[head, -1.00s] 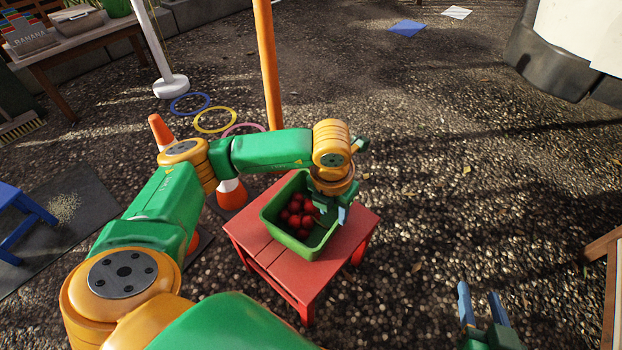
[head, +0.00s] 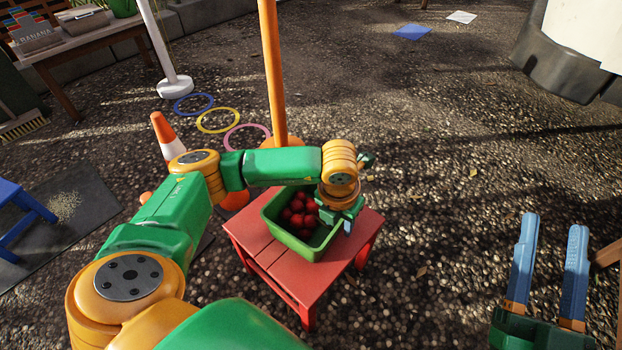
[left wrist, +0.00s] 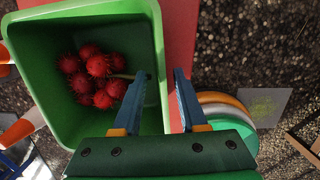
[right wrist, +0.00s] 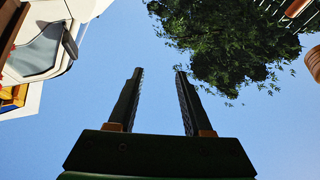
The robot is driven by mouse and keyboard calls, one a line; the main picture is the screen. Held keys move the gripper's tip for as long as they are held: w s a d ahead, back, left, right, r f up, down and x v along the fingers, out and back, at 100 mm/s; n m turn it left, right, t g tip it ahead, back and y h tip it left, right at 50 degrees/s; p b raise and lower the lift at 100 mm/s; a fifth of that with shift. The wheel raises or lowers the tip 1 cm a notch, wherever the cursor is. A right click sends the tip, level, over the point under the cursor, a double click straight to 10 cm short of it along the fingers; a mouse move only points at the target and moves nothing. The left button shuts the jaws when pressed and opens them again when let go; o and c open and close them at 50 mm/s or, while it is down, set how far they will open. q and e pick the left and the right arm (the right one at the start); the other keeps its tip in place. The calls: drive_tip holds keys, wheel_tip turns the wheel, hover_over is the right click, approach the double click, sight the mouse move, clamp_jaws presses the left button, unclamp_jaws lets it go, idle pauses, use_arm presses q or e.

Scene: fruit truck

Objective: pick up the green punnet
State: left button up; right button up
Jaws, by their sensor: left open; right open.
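The green punnet (head: 288,242) stands upright on a red stool (head: 325,277) and holds several red, spiky fruits (head: 299,212). My left gripper (head: 344,222) is at the punnet's right side in the head view, its fingers partly hidden by the wrist. In the left wrist view, the open fingers (left wrist: 161,72) straddle one wall of the punnet (left wrist: 152,40), one finger inside and one outside. I cannot tell whether either finger touches the wall. My right gripper (head: 554,222) is open and empty at the lower right, pointing up; its right wrist view (right wrist: 159,72) shows mostly sky.
An orange pole (head: 272,75) rises behind the stool. A blue stool (head: 20,215) stands at the left and a wooden table (head: 75,48) at the back left. The gravel right of the red stool is clear.

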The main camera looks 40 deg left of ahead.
use_arm(q)
clamp_jaws()
